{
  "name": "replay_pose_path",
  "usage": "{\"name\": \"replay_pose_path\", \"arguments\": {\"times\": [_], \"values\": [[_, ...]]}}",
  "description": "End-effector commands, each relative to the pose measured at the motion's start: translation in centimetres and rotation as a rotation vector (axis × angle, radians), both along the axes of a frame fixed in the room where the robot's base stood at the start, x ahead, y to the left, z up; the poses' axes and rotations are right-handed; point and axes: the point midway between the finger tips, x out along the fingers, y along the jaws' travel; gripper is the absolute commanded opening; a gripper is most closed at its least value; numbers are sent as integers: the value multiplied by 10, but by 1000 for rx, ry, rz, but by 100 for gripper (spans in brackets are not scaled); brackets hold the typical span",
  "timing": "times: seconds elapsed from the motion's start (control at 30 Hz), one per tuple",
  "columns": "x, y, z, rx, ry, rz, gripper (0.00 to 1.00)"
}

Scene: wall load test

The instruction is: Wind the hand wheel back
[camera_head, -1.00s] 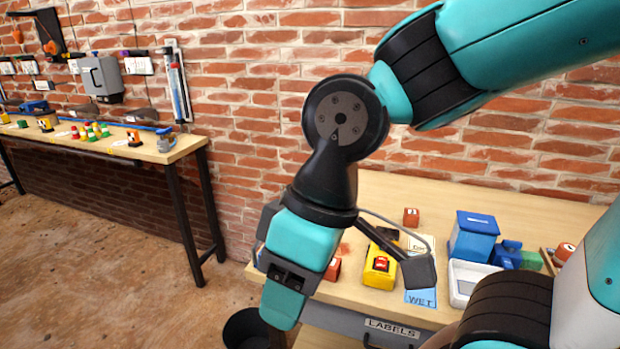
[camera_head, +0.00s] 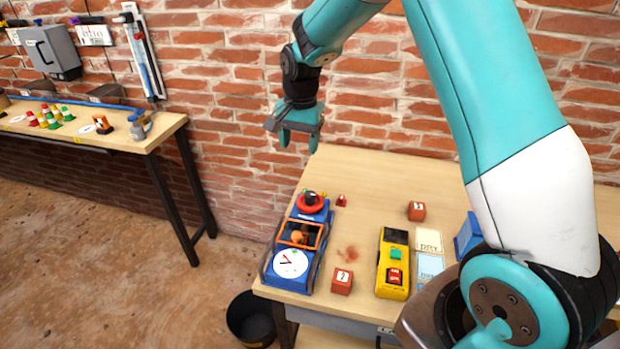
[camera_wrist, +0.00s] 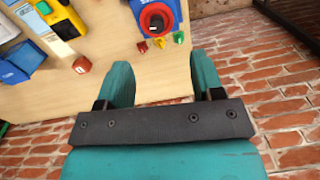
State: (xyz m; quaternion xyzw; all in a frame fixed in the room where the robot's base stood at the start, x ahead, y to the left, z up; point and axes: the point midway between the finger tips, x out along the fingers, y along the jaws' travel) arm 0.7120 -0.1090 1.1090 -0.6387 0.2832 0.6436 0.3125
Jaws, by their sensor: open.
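The blue load tester (camera_head: 300,245) stands at the left end of the near table. Its red hand wheel (camera_head: 310,202) with a dark centre is on top at the far end; a white dial (camera_head: 290,263) faces up at the near end. The red wheel also shows in the wrist view (camera_wrist: 156,18), beyond the fingers. My gripper (camera_head: 299,140) hangs above and behind the wheel, near the brick wall, fingers pointing down. It is open and empty, apart from the wheel.
Numbered red blocks (camera_head: 342,281) (camera_head: 416,211), a yellow device (camera_head: 393,263) and cards (camera_head: 430,255) lie right of the tester. A black bin (camera_head: 250,318) stands below the table's left edge.

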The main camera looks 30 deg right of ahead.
Motion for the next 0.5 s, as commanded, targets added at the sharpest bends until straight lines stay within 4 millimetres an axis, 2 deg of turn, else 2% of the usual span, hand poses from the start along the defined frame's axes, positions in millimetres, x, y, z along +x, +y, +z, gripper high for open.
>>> {"name": "replay_pose_path", "arguments": {"times": [0.03,0.1,0.2,0.37,0.5], "values": [[11,-14,-4,-15,14,-79,61],[20,-28,-14,-31,24,-165,61],[27,-39,-23,-46,31,-232,61],[28,-43,-39,-50,36,-255,61],[27,-42,-65,-50,39,-253,61]]}}
